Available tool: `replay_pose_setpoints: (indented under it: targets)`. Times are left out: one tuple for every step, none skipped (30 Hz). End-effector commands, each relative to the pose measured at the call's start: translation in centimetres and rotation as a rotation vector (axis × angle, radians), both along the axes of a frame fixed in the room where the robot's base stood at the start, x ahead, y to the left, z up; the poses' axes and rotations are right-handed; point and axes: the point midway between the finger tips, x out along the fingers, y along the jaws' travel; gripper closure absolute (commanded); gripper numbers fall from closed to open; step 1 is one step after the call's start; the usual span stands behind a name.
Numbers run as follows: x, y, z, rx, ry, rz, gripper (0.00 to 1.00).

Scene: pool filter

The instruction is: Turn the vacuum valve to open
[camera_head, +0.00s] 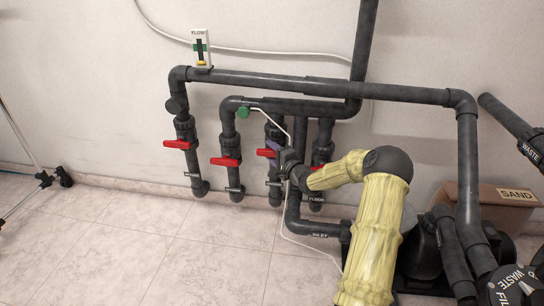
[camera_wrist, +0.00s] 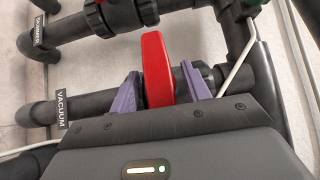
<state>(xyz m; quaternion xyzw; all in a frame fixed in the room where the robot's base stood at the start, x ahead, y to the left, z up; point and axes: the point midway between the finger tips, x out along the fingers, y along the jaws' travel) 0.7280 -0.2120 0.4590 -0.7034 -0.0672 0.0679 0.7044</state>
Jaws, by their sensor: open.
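The vacuum valve has a red handle (camera_wrist: 156,68), seen in the wrist view beside the black pipe labelled VACUUM (camera_wrist: 62,110). The handle lies crosswise to that pipe. My gripper (camera_wrist: 161,85) is open, with one purple finger on each side of the handle and narrow gaps showing; I cannot tell whether either finger touches it.
Other red valve handles are at the left (camera_head: 177,144), next to it (camera_head: 226,161), and right of my gripper (camera_head: 321,165). A SKIMMER pipe (camera_wrist: 39,30) runs alongside. A thin white hose (camera_head: 291,215) hangs close by my wrist. A SAND box (camera_head: 513,196) stands at right.

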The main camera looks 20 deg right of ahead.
Motion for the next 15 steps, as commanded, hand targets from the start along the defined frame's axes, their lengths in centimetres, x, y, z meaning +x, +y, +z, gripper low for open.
replay_pose_setpoints:
  targets:
    - [0.02,0.00,0.05,0.000,0.000,0.000,0.53]
    - [0.01,0.00,0.06,0.000,0.000,0.000,0.53]
    - [0.00,0.00,0.06,0.000,0.000,0.000,0.53]
    - [0.00,0.00,0.06,0.000,0.000,0.000,0.53]
    - [-0.01,0.00,0.06,0.000,0.000,0.000,0.53]
    - [-0.01,0.00,0.06,0.000,0.000,0.000,0.57]
    - [-0.01,0.00,0.06,0.000,0.000,0.000,0.63]
    - [-0.02,0.00,0.05,0.000,0.000,0.000,0.68]
    - [-0.02,0.00,0.05,-0.001,0.000,0.000,0.76]
    - [-0.02,0.00,0.05,-0.001,0.000,0.000,0.82]
    - [-0.03,-0.01,0.04,-0.001,0.000,0.000,0.88]
    - [-0.03,-0.02,0.04,-0.001,0.000,0.000,0.96]
    - [-0.03,-0.01,0.03,-0.001,0.000,0.000,0.97]
    - [-0.04,-0.02,0.03,-0.001,0.001,0.000,0.97]
    - [-0.04,-0.02,0.03,-0.001,0.001,0.000,0.97]
